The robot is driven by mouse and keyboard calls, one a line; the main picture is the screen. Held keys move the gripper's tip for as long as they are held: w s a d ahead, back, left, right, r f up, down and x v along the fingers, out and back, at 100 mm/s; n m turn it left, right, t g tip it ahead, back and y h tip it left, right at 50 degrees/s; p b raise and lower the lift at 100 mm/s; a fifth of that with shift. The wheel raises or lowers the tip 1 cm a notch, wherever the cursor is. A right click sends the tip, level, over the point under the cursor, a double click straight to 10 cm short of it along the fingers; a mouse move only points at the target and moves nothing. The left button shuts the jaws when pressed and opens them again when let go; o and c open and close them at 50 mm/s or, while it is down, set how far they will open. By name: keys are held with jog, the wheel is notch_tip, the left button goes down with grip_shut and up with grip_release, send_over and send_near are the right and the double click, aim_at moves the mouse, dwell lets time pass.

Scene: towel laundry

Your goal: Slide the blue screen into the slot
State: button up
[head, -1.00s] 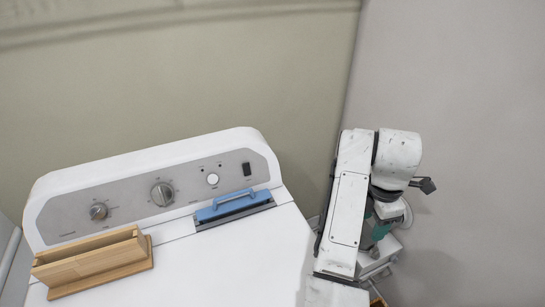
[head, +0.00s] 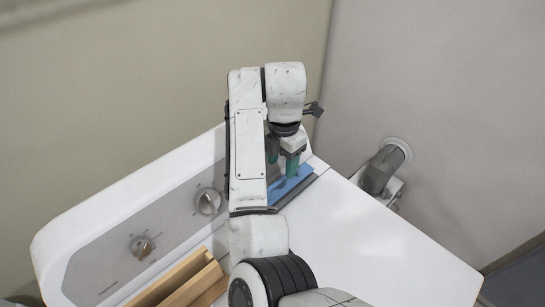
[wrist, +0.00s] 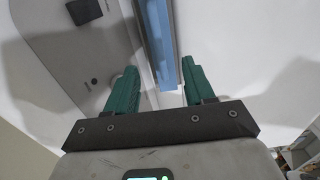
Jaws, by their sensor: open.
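The blue screen (head: 293,186) lies on the white machine's top by the control panel, partly hidden by my arm in the head view. In the wrist view the blue screen (wrist: 158,40) is a long narrow strip with a grey edge. My gripper (head: 283,163) is over it; in the wrist view my gripper (wrist: 160,80) is open, its teal fingers apart on either side of the screen's near end. I cannot tell if they touch it. A wooden holder (head: 180,284) with a long slot stands at the lower left, cut off by the frame.
The white machine (head: 375,235) has a clear top on the right. Its panel carries knobs (head: 208,201) on the left. A grey pipe fitting (head: 385,170) sits on the right wall, beyond the machine's edge.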

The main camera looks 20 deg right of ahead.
aim_at(281, 181)
notch_tip(281, 181, down, 9)
jog(key=shift+f, duration=0.2)
jog(key=shift+c, duration=0.2)
